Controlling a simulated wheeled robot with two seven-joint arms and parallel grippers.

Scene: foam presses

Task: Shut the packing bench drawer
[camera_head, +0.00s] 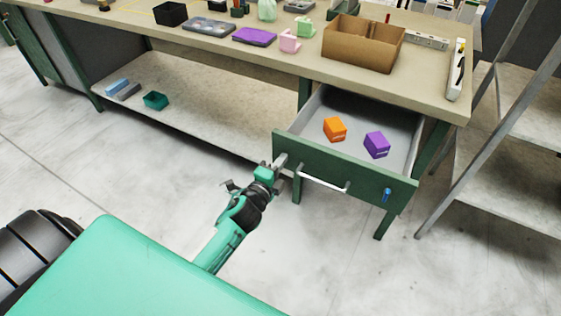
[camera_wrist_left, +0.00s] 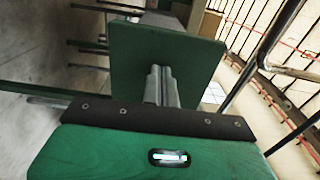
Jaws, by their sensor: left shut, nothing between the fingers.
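The packing bench drawer (camera_head: 346,172) stands open, pulled out from under the right end of the bench (camera_head: 225,62). It has a green front, a pale bar handle (camera_head: 324,183) and a blue key or tag at the right. An orange box (camera_head: 335,129) and a purple box (camera_head: 376,144) lie inside. My left gripper (camera_head: 279,163) is shut and empty at the left end of the drawer front. In the left wrist view its closed fingers (camera_wrist_left: 160,84) point at a green panel (camera_wrist_left: 190,55), apparently the drawer front; I cannot tell whether they touch. My right gripper is not in view.
A cardboard box (camera_head: 363,47), a power strip (camera_head: 456,70) and several small items stand on the benchtop. The lower shelf (camera_head: 205,112) holds a green bin (camera_head: 155,101). A metal rack (camera_head: 490,150) stands right of the drawer. The floor before the drawer is clear.

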